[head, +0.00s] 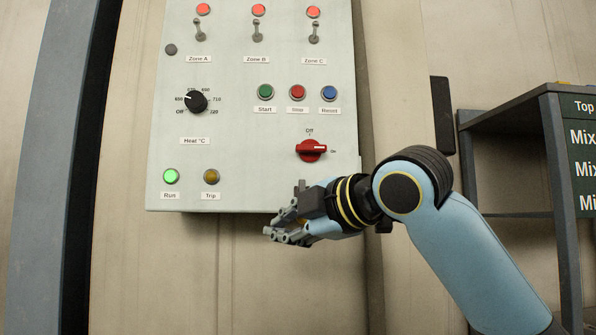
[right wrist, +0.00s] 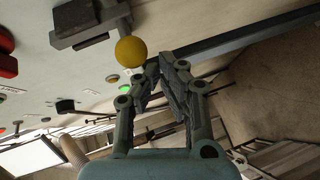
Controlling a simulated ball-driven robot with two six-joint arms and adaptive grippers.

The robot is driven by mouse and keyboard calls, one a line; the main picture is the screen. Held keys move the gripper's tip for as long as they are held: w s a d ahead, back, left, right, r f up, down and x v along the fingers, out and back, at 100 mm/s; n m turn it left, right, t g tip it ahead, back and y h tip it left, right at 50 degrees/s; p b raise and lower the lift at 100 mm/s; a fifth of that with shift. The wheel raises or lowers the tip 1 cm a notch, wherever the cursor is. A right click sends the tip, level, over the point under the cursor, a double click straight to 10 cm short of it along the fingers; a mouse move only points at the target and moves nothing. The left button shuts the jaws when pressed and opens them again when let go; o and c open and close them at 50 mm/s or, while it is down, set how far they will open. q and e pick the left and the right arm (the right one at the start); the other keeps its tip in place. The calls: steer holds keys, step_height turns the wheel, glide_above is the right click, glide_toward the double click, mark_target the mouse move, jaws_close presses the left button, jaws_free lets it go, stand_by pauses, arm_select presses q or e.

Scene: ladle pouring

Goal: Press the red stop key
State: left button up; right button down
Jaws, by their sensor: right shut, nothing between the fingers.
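The red stop key (head: 297,92) is a round button on the pale control panel (head: 230,160), in a row between the green start key (head: 264,91) and a blue key (head: 328,92). My right gripper (head: 278,236) is in front of the panel's lower edge, well below the stop key and apart from it. In the right wrist view its fingers (right wrist: 165,62) are closed together with nothing between them. I cannot single out the stop key in that view. My left gripper is not in view.
A red rotary switch (head: 311,150) sits between the stop key and my right gripper. A black heat knob (head: 196,101) and lit green run lamp (head: 170,176) are on the left. A yellow ball knob (right wrist: 131,51) is near my fingers. A dark rack (head: 555,180) stands right.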

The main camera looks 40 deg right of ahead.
mark_target(298, 92)
steer(key=s+r+n+t+y, duration=0.1)
steer(key=r+n, duration=0.4)
steer(key=r, duration=0.7)
steer(key=s+a+r+n+t+y, duration=0.1)
steer(key=s+r+n, duration=0.4)
steer(key=r, duration=0.7)
steer(key=t+y, duration=0.1)
steer(key=t, duration=0.1)
steer(key=shift+s+t, duration=0.15)
steer(key=shift+t, duration=0.25)
steer(key=shift+w+d+p, duration=0.75)
steer(key=shift+w+p, duration=0.5)
steer(key=shift+p, duration=0.75)
steer(key=shift+w+d+p, duration=0.75)
steer(key=shift+w+p, duration=0.5)
steer(key=shift+p, duration=0.8)
steer(key=shift+w+d+p, duration=0.75)
steer(key=shift+w+p, duration=0.5)
steer(key=shift+p, duration=0.75)
